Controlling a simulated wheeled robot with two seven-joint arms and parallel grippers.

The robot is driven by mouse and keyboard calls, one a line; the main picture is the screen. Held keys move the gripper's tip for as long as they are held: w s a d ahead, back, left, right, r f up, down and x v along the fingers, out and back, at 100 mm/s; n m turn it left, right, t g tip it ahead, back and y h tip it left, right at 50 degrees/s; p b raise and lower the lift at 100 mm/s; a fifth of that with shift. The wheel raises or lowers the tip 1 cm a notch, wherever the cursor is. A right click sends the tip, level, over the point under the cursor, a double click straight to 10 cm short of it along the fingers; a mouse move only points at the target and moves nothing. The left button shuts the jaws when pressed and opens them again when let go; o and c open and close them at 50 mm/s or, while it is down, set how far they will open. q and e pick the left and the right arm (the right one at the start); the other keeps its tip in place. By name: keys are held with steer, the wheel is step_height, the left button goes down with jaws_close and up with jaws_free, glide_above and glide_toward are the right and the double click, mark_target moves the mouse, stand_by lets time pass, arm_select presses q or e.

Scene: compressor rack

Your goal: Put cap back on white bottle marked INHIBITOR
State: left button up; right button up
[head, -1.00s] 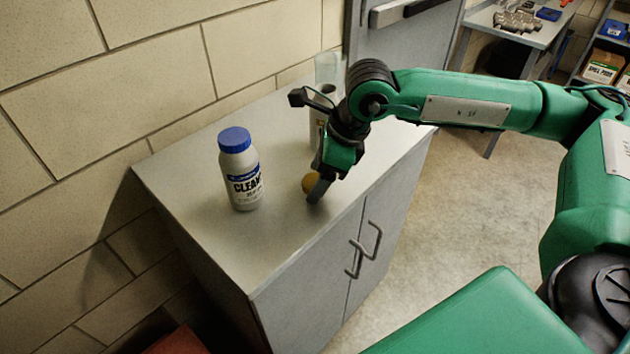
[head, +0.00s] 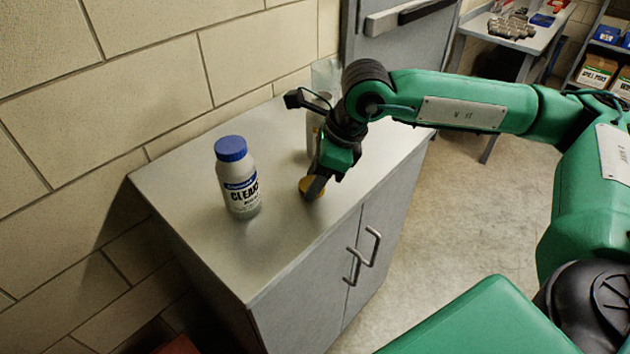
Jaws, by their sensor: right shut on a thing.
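A yellow-orange cap (head: 306,190) is between the fingers of my right gripper (head: 317,186), which is shut on it. The cap is low over the cabinet top, near its front edge; I cannot tell whether it touches the surface. A pale bottle (head: 312,130) stands behind the gripper, largely hidden by it; its marking cannot be read. My left gripper is not in view.
A white bottle with a blue cap and a CLEAN-type label (head: 240,188) stands left of the gripper on the grey cabinet top (head: 200,225). A clear container (head: 326,75) is at the back by the wall. The front left of the top is clear.

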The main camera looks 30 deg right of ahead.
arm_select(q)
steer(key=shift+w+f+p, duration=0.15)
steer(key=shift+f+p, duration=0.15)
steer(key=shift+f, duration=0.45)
arm_select(e)
step_height(320, 180, up, 19)
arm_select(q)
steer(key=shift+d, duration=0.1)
arm_select(e)
steer(key=shift+f, duration=0.1)
